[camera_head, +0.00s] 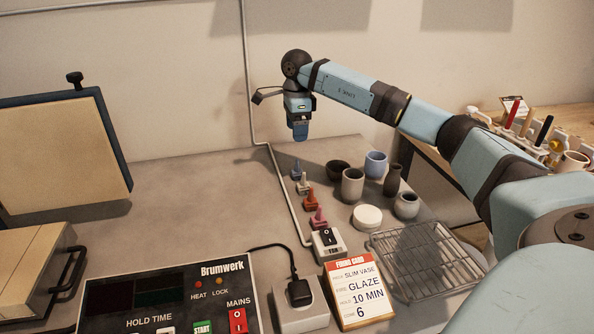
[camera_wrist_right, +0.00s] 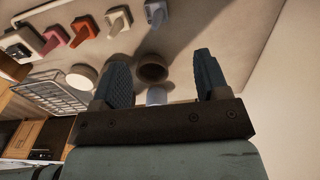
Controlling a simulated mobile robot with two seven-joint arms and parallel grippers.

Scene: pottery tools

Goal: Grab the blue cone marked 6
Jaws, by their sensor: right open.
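The blue cone (camera_head: 297,168) stands at the far end of a row of small coloured cones on the grey table. In the right wrist view the blue cone (camera_wrist_right: 156,12) is at the top edge, right of the white one. The number on it is too small to read. My right gripper (camera_head: 300,134) points down above the far end of the row, apart from the cone. In the wrist view its fingers (camera_wrist_right: 160,64) are spread and empty, with the cone beyond them. My left gripper is not in view.
White (camera_head: 304,185), orange-red (camera_head: 309,200) and pink (camera_head: 318,219) cones stand nearer in the row. A dark bowl (camera_head: 338,171), a grey cup (camera_head: 352,186) and a blue mug (camera_head: 376,164) stand right of it. A firing card (camera_head: 358,290) reads cone 6. The table left of the row is clear.

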